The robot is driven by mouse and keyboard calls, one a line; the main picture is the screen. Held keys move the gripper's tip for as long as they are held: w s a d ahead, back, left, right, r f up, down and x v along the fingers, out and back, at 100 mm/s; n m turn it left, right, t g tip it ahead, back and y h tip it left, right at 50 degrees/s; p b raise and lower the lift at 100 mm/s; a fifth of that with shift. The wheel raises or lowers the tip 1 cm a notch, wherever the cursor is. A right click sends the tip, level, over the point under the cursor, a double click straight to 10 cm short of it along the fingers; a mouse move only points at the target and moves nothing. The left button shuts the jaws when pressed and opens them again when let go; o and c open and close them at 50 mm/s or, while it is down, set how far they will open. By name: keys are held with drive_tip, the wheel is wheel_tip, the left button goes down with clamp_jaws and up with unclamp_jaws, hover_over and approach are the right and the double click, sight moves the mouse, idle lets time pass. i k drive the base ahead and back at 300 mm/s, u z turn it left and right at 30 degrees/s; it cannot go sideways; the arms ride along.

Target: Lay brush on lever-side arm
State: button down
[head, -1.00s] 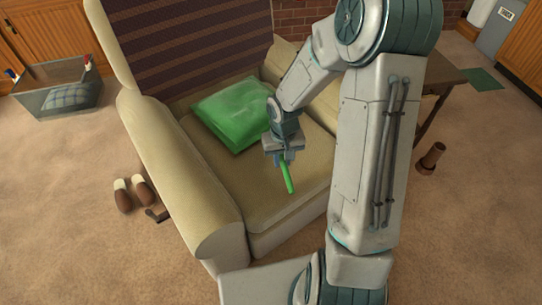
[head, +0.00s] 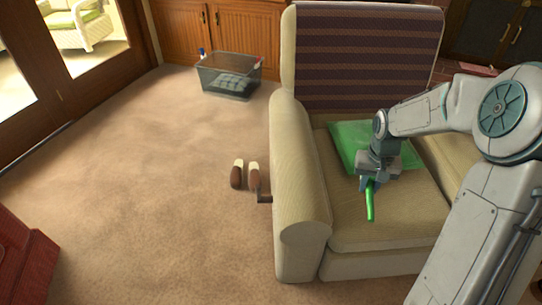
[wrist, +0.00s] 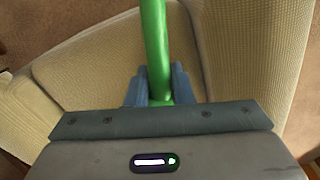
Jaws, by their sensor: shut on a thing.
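The brush (head: 370,204) shows as a green handle hanging down from my gripper (head: 368,184), over the armchair's seat (head: 395,215). My gripper is shut on it. In the wrist view the green handle (wrist: 156,45) runs up between the fingers (wrist: 158,88) and out of the frame; no bristles can be made out. The lever (head: 264,198) sticks out low on the left side of the armchair. The lever-side arm (head: 300,225) is the left padded arm, and its top is bare. My gripper is to the right of it.
Brown and white slippers (head: 237,176) stand on the carpet near the lever. A grey bin (head: 228,78) is farther back. The carpet (head: 150,180) at left is clear.

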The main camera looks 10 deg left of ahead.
sight(301, 171)
drive_tip(key=u, duration=0.4)
drive_tip(key=k, duration=0.95)
drive_tip(key=u, duration=0.95)
drive_tip(key=i, duration=1.2)
drive_tip(key=z, duration=0.75)
drive_tip(key=i, duration=0.45)
drive_tip(key=z, duration=0.55)
